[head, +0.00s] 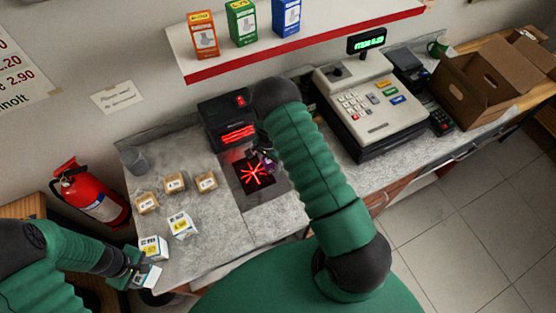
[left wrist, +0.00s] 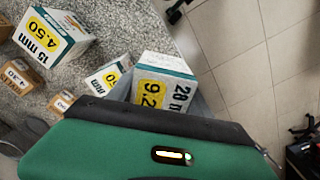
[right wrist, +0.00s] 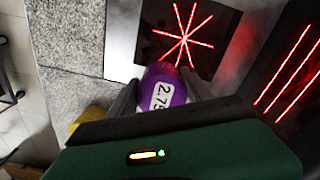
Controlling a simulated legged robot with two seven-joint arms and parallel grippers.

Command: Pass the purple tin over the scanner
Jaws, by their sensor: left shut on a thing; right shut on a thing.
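The purple tin (right wrist: 163,91), with a white price label reading about 2.75, is between the fingers of my right gripper (right wrist: 160,98), which is shut on it. In the head view, my right gripper (head: 265,160) holds it over the dark scanner window (head: 255,184) with its red star of beams. The tin is mostly hidden there by my arm. The scanner's upright part (head: 228,122) shows red lines behind. My left gripper (head: 138,272) is shut on a white and teal box (left wrist: 163,72) marked 28 mm, near the counter's front left edge.
Two white price-labelled boxes (head: 181,225) (head: 152,247) and three small brown boxes (head: 175,183) stand on the counter left of the scanner. A grey cup (head: 134,160) is behind them. The cash register (head: 368,107) stands to the right. A shelf (head: 300,45) overhangs the back.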

